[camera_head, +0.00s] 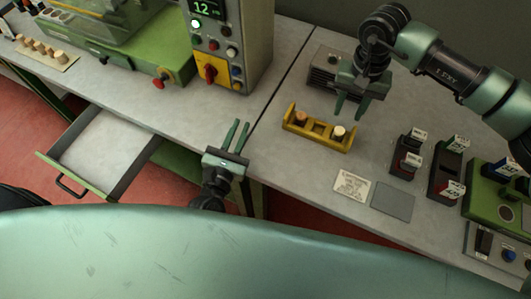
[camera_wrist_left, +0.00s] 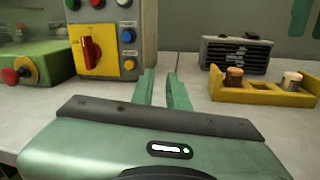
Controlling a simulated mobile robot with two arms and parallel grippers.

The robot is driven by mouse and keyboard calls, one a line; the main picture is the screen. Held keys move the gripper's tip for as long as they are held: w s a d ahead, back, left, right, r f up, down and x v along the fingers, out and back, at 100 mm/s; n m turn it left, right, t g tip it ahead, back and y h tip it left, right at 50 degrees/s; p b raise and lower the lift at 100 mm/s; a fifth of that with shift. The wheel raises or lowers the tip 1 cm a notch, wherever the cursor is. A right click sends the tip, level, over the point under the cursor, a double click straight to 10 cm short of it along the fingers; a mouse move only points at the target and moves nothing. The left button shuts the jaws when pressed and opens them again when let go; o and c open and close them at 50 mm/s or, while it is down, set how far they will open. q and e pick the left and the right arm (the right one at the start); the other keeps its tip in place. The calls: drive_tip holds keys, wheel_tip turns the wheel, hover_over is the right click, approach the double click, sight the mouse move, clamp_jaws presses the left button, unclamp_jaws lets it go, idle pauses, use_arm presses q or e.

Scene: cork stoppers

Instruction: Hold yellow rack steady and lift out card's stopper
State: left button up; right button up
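The yellow rack (camera_head: 316,137) stands on the grey bench, holding a brown stopper (camera_head: 301,117) on its left and a pale stopper (camera_head: 339,131) on its right. In the left wrist view the rack (camera_wrist_left: 262,97) is at the right, with the brown stopper (camera_wrist_left: 234,77) and pale-topped stopper (camera_wrist_left: 292,79). The white card (camera_head: 352,185) lies in front of the rack; its text is too small to read. My left gripper (camera_head: 238,132) is open and empty, left of the rack and apart from it. My right gripper (camera_head: 351,108) is open and empty, pointing down above and behind the rack's right end.
A grey pad (camera_head: 393,201) lies right of the card. Dark holders with labelled blocks (camera_head: 408,152) stand farther right. A grey vented box (camera_head: 325,70) is behind the rack. A control box (camera_head: 230,45) stands left, with an open drawer (camera_head: 105,150) below.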

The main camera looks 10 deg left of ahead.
use_arm(q)
drive_tip(key=h, duration=0.2)
approach(284, 121)
drive_tip(key=r, duration=0.1)
drive_tip(key=a+r, duration=0.1)
drive_tip(key=r, duration=0.1)
drive_tip(key=shift+a+m, duration=0.3)
drive_tip(key=shift+s+d+f+g+h, duration=0.3)
drive_tip(key=shift+s+d+f+h, duration=0.15)
drive_tip(key=shift+s+f, duration=0.3)
drive_tip(key=shift+s+f+y, duration=0.1)
drive_tip(key=shift+f+y, duration=0.15)
drive_tip(key=shift+f, duration=0.05)
drive_tip(key=shift+f+n, duration=0.15)
drive_tip(key=shift+n, duration=0.25)
drive_tip(key=shift+w, duration=0.3)
drive_tip(key=x, duration=1.1)
drive_tip(key=shift+w+d+f, duration=0.1)
drive_tip(key=shift+c, duration=0.2)
clamp_jaws()
